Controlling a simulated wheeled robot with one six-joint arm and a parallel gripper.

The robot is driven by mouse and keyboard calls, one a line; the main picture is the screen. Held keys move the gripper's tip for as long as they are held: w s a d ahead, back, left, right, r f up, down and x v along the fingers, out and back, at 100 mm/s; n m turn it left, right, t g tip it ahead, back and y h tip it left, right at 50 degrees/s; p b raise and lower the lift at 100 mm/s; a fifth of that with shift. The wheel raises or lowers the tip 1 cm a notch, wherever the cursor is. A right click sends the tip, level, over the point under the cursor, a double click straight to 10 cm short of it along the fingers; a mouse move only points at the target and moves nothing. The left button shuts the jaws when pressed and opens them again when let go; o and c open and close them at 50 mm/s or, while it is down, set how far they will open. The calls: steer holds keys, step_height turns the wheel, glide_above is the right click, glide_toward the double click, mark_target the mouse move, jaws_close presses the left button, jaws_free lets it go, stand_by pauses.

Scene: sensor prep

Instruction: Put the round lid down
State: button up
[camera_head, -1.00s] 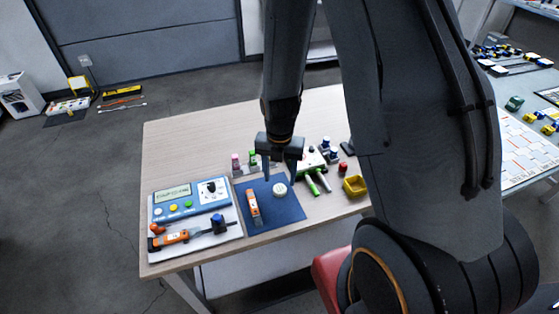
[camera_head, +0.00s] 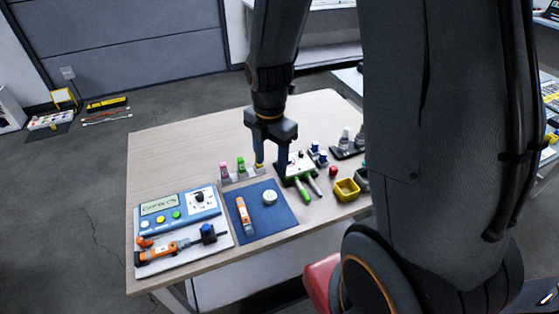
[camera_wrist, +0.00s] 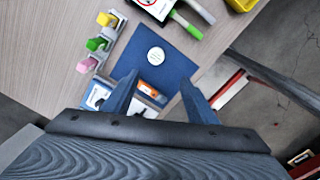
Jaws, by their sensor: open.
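The round lid (camera_head: 270,197) is a small white disc lying flat on the blue mat (camera_head: 278,217). In the wrist view the lid (camera_wrist: 155,54) lies on the mat (camera_wrist: 176,66), beyond my fingertips and between their lines. My gripper (camera_head: 271,166) is open and empty, above the table just behind the mat in the head view. In the wrist view its two fingers (camera_wrist: 160,78) stand wide apart with nothing between them. They do not touch the lid.
An orange-and-white tool (camera_head: 244,216) lies on the mat left of the lid. A blue meter (camera_head: 184,205) stands at left. Pink and green bottles (camera_head: 241,163), a green-handled board (camera_head: 299,172) and a yellow bin (camera_head: 347,190) stand around the mat. The table's back left is clear.

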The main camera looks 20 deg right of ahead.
steer(key=s+r+m, duration=0.3)
steer(key=m, duration=0.8)
steer(key=s+r+m+t, duration=0.1)
steer(key=s+r+m, duration=0.2)
steer(key=m, duration=0.9)
steer(key=shift+s+r, duration=0.4)
steer(key=shift+s, duration=0.4)
